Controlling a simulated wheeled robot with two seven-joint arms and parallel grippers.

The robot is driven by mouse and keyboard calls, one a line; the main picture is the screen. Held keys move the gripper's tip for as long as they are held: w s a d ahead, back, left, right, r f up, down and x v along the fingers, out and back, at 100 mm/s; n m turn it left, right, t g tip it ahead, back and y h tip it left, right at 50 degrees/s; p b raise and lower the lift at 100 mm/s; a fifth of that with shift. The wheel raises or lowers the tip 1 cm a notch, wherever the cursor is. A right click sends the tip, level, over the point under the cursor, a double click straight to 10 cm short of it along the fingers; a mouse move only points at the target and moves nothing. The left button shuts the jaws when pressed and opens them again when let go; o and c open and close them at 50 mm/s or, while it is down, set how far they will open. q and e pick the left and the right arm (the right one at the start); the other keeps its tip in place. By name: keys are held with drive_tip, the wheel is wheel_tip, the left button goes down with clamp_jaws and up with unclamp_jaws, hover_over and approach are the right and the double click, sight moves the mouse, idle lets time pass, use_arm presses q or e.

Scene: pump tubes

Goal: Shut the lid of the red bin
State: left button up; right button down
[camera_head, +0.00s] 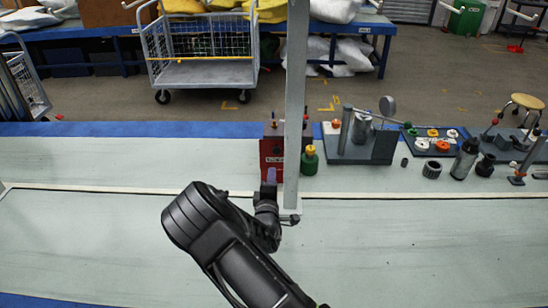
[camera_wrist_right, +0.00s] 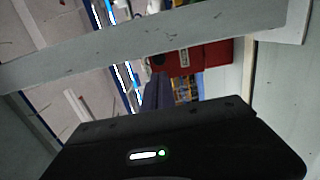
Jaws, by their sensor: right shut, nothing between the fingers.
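The red bin (camera_head: 272,158) stands on the bench, partly hidden behind a grey upright post. In the right wrist view, a red face with a small label (camera_wrist_right: 207,55) shows beyond the grey bar, with blue and yellow things below it. I cannot tell clearly how its lid stands. My right gripper (camera_head: 271,175) is shut and empty, just in front of the bin. Its purple-grey fingers also show in the right wrist view (camera_wrist_right: 157,90). I cannot tell if they touch the bin. My left gripper is not in view.
The grey post (camera_head: 295,110) rises close beside my right gripper. A green bottle with an orange cap (camera_head: 309,160) stands right of the bin. A grey fixture (camera_head: 365,145), a dark bottle (camera_head: 466,158) and small parts stand farther right. The bench's left side is clear.

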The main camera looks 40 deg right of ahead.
drive_tip(key=p, duration=0.1)
approach(275, 143)
drive_tip(key=w+d+f, duration=0.1)
drive_tip(key=w+d, duration=0.1)
drive_tip(key=shift+w+d+f, duration=0.35)
drive_tip(key=shift+w+d, duration=0.05)
drive_tip(key=shift+r, duration=0.1)
drive_tip(key=shift+w+d+r+g+y+p, duration=0.3)
drive_tip(key=shift+w+r+g+p, duration=0.05)
drive_tip(key=shift+g+p, duration=0.05)
drive_tip(key=shift+w+d+r+g+y, duration=0.25)
drive_tip(key=shift+w+d+g+y, duration=0.05)
drive_tip(key=shift+w+d, duration=0.15)
drive_tip(key=shift+w+d+g+y, duration=0.15)
drive_tip(key=shift+w+g+y, duration=0.1)
drive_tip(key=shift+g+y, duration=0.05)
drive_tip(key=shift+w+d+f+b, duration=0.15)
drive_tip(key=shift+w+d+b, duration=0.1)
drive_tip(key=shift+b, duration=0.1)
drive_tip(key=shift+w+d+b, duration=0.55)
drive_tip(key=shift+w+b, duration=0.2)
drive_tip(key=shift+b, duration=0.4)
drive_tip(key=shift+w+d+r+b, duration=0.3)
drive_tip(key=shift+w+b, duration=0.05)
drive_tip(key=shift+b, duration=0.05)
drive_tip(key=shift+s+r, duration=0.1)
